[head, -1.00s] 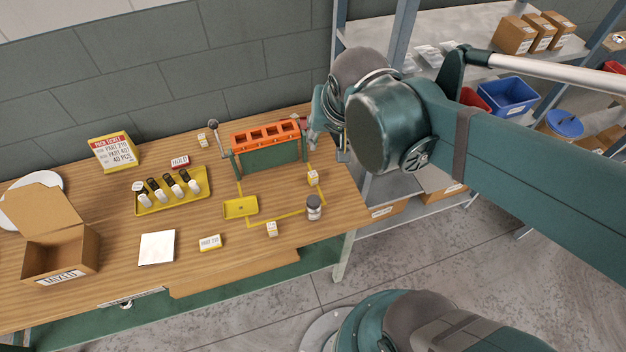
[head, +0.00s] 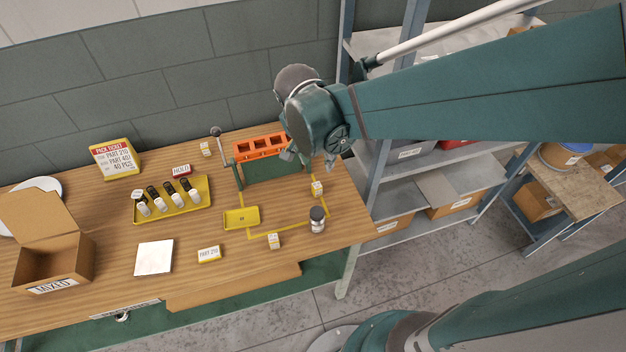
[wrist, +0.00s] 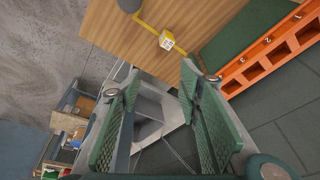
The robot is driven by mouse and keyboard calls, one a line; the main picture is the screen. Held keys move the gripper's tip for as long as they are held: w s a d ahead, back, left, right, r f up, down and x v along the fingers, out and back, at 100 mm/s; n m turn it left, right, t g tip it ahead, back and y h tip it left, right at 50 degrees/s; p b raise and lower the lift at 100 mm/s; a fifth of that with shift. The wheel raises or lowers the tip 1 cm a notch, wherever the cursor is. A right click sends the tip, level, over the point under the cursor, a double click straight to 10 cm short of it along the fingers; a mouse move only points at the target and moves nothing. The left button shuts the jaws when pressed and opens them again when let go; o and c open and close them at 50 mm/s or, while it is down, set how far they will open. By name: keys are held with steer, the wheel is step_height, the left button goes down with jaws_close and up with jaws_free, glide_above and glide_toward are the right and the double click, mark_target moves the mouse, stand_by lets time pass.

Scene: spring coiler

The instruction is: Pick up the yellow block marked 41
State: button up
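Small yellow-and-white blocks stand on the wooden table: one (head: 318,188) at the right beside the yellow line, one (head: 274,241) near the front, and one (head: 206,149) at the back. Their markings are too small to read, so I cannot tell which is 41. One block (wrist: 166,40) shows in the wrist view, beyond my fingertips and apart from them. My gripper (wrist: 160,78) is open and empty, its two green ribbed fingers well apart. In the head view my gripper (head: 308,160) hangs over the table's right end, by the orange-topped fixture.
The orange-topped green fixture (head: 262,146) with a lever is close to my gripper. A dark jar (head: 317,220) stands near the right block. A yellow tray of bobbins (head: 172,213), a small yellow tray (head: 241,225) and an open carton (head: 52,262) lie left. Shelving stands right.

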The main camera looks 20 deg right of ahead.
mark_target(316, 185)
steer(key=w+a+f+m+g+h+b, duration=0.2)
steer(key=f+m, duration=0.4)
steer(key=f, duration=0.5)
steer(key=shift+w+f, duration=0.2)
steer(key=shift+w, duration=0.45)
steer(key=shift+f+b, duration=0.15)
steer(key=shift+b, duration=0.15)
steer(key=shift+x, duration=1.2)
steer(key=shift+b+x, duration=0.5)
steer(key=shift+x, duration=2.05)
steer(key=shift+w+d, duration=0.1)
steer(key=shift+c, duration=0.6)
steer(key=c, duration=0.8)
